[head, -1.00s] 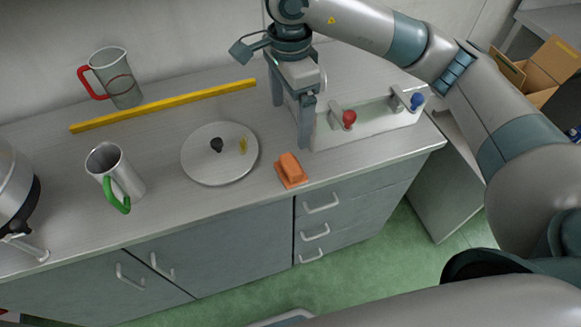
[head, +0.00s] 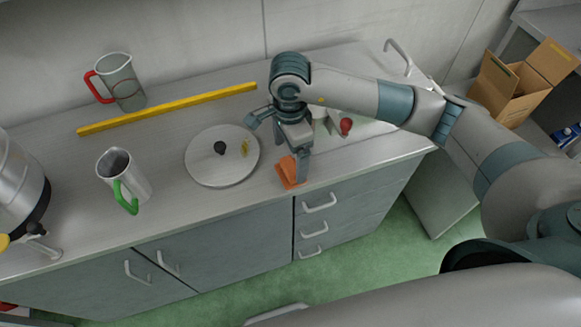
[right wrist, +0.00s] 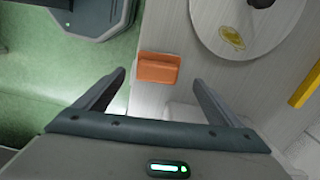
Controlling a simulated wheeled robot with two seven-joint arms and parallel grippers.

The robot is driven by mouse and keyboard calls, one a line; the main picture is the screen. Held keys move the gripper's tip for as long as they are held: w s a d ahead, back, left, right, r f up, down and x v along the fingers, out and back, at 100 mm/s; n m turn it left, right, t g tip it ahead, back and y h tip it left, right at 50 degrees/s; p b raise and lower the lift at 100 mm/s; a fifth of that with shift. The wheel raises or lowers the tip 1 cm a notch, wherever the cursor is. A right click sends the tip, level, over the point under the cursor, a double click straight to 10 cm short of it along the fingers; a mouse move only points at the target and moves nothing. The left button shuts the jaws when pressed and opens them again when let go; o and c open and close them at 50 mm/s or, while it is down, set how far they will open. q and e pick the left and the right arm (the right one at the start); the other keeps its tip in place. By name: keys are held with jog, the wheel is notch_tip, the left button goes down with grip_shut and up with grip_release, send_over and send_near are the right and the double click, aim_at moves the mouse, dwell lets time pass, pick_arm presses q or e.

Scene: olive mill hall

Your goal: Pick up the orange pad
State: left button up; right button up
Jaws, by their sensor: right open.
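The orange pad (head: 286,171) lies on the counter near its front edge, to the right of the round lid. In the head view my right gripper (head: 291,168) is over it, and its fingers partly hide it. In the right wrist view the orange pad (right wrist: 158,68) shows whole, beyond the tips of my right gripper (right wrist: 160,82), between the two fingers' lines. The fingers are apart and hold nothing. My left gripper is not in view.
A round lid (head: 205,170) with a black knob lies left of the pad. A red knob (head: 346,125) on a pale fixture is close behind the right arm.

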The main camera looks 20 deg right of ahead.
aim_at(290, 166)
jog(key=shift+f, duration=0.15)
jog(key=shift+s+f+p, duration=0.2)
jog(key=shift+f+p, duration=0.6)
jog(key=shift+p, duration=0.2)
notch_tip(290, 166, down, 2)
jog(key=shift+p, duration=0.6)
jog(key=shift+f, duration=0.75)
jog(key=shift+c, duration=0.5)
jog(key=c, duration=1.1)
jog(key=shift+o, duration=0.2)
jog(key=shift+r, duration=0.2)
